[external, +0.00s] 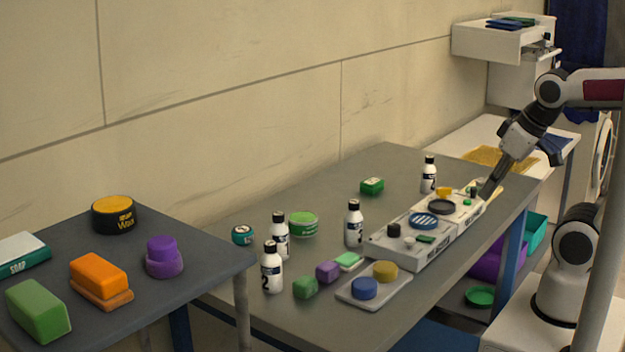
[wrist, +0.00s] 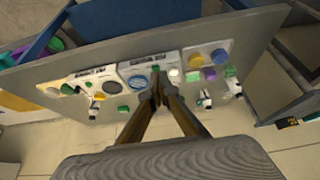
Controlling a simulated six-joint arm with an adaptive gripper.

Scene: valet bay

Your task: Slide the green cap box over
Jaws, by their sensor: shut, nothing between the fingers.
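A small green box (external: 372,186) with a dark marking on its side stands on the grey table, toward the wall side. It appears to be the green cap box. In the wrist view a green box (wrist: 123,109) lies near the table's edge, left of my fingers. My gripper (external: 485,195) is shut and empty, over the right end of the white organizer (external: 385,255), well apart from the green box. The two fingers also show in the wrist view (wrist: 157,84), tips together. Whether they touch anything beneath cannot be told.
White bottles (external: 353,224) stand around the green box, one (external: 429,175) to its right. A green tin (external: 303,223) and a grey tray (external: 376,298) with round pieces lie nearer. Bare tabletop surrounds the green box. A side table (external: 140,290) holds soap and wax.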

